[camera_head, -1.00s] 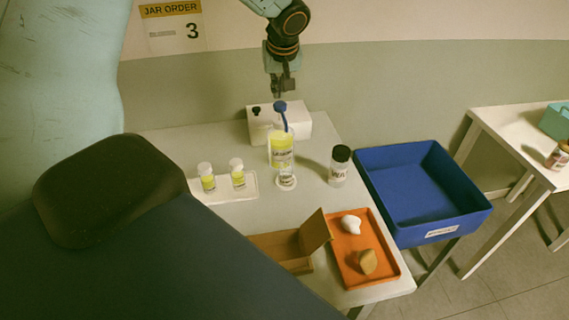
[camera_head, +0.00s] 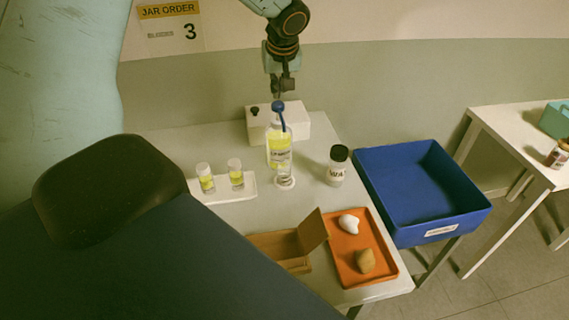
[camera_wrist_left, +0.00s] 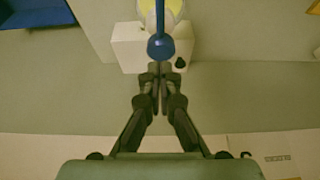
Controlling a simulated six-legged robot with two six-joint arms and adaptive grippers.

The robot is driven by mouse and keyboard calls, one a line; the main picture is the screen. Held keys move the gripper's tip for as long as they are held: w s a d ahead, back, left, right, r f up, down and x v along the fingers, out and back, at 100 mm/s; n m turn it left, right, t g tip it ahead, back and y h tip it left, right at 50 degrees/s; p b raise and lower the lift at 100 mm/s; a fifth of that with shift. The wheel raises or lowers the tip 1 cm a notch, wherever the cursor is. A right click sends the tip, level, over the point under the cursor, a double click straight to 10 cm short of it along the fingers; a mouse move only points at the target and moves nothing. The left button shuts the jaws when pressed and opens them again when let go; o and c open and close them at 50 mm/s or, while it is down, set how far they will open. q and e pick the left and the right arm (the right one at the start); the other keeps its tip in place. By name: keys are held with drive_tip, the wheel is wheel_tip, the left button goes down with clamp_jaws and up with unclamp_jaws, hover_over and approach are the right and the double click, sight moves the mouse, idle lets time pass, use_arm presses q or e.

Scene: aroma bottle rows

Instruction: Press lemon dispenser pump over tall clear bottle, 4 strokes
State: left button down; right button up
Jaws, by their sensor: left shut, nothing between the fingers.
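The lemon dispenser, a clear bottle with yellow contents (camera_head: 279,146), stands near the back of the white table. Its blue pump head (camera_head: 278,106) sits on top; it also shows in the left wrist view (camera_wrist_left: 160,47). A clear bottle part with a pale round base (camera_head: 285,181) shows just in front of or below the yellow; where the dispenser ends and the tall clear bottle begins is hard to tell. My left gripper (camera_head: 278,95) is shut and empty, pointing down just above the pump head. Its closed fingers (camera_wrist_left: 158,72) appear close to the pump; contact cannot be told.
A white box (camera_head: 297,124) with a black knob stands behind the dispenser. A black-capped jar (camera_head: 337,170) stands to the right. Two small vials sit on a white tray (camera_head: 248,189) at left. A wooden box (camera_head: 284,252), orange tray (camera_head: 376,284) and blue bin (camera_head: 411,232) are nearer or right.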

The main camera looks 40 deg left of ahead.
sight(277, 104)
use_arm(q)
drive_tip(key=shift+s+a+f+b, duration=0.15)
drive_tip(key=shift+f+b, duration=0.15)
drive_tip(key=shift+f, duration=0.15)
drive_tip(key=shift+w+f+b, duration=0.2)
drive_tip(key=shift+f+b, duration=0.25)
drive_tip(key=shift+f, duration=0.05)
drive_tip(key=shift+s+f+b, duration=0.2)
drive_tip(key=shift+f+b, duration=0.35)
drive_tip(key=shift+f, duration=0.1)
drive_tip(key=shift+r, duration=0.15)
drive_tip(key=shift+w+r+p, duration=0.1)
drive_tip(key=shift+r+p, duration=0.95)
drive_tip(key=shift+r, duration=0.3)
drive_tip(key=shift+f, duration=0.1)
